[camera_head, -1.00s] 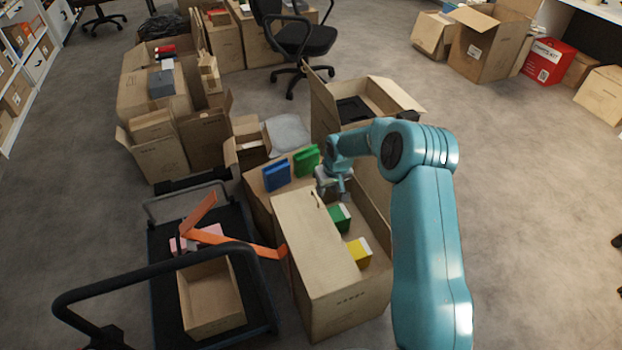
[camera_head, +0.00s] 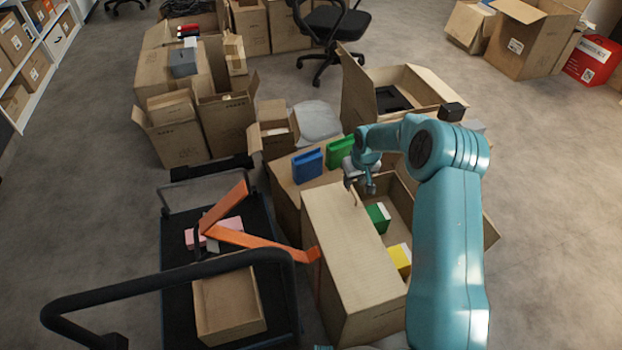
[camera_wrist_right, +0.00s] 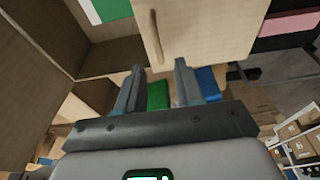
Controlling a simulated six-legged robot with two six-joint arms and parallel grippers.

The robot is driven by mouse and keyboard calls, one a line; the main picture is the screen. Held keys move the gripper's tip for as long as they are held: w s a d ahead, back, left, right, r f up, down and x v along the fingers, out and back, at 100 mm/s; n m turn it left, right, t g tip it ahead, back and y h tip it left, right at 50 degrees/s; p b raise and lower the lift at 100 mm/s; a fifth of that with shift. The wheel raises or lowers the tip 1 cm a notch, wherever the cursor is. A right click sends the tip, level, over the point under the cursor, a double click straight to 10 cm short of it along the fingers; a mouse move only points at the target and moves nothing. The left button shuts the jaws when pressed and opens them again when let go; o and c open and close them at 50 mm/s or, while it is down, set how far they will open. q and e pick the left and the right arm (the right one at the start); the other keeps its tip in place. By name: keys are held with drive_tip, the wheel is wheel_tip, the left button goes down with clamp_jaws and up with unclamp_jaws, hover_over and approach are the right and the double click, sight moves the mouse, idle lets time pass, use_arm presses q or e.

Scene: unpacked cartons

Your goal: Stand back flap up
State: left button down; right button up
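The open carton (camera_head: 345,250) stands in the middle of the head view. Its broad left panel faces up toward me, and its inside shows a green-and-white box (camera_head: 378,216) and a yellow-and-white box (camera_head: 400,258). My right gripper (camera_head: 360,186) is at the carton's far end, close above the panel's far edge. In the right wrist view, the two fingers (camera_wrist_right: 158,72) are apart, with a cardboard panel (camera_wrist_right: 215,25) just beyond their tips. I cannot tell whether they touch it, or which panel is the back flap. My left gripper is not in view.
A blue item (camera_head: 308,164) and a green item (camera_head: 341,151) stand behind the carton. A dark trolley (camera_head: 180,240) with an orange strap (camera_head: 250,238) and a small open box (camera_head: 228,305) is at left. Another open carton (camera_head: 360,90) stands behind; grey floor is free at right.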

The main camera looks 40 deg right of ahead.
sight(352, 191)
drive_tip(key=shift+s+f+b, duration=0.25)
drive_tip(key=shift+f+b, duration=0.1)
drive_tip(key=shift+f, duration=0.4)
drive_tip(key=shift+s+b+x, duration=0.25)
drive_tip(key=shift+b+x, duration=0.3)
drive_tip(key=shift+x, duration=0.5)
drive_tip(key=shift+b+x, duration=0.7)
drive_tip(key=shift+x, duration=0.2)
drive_tip(key=shift+a, duration=0.2)
drive_tip(key=c, duration=0.6)
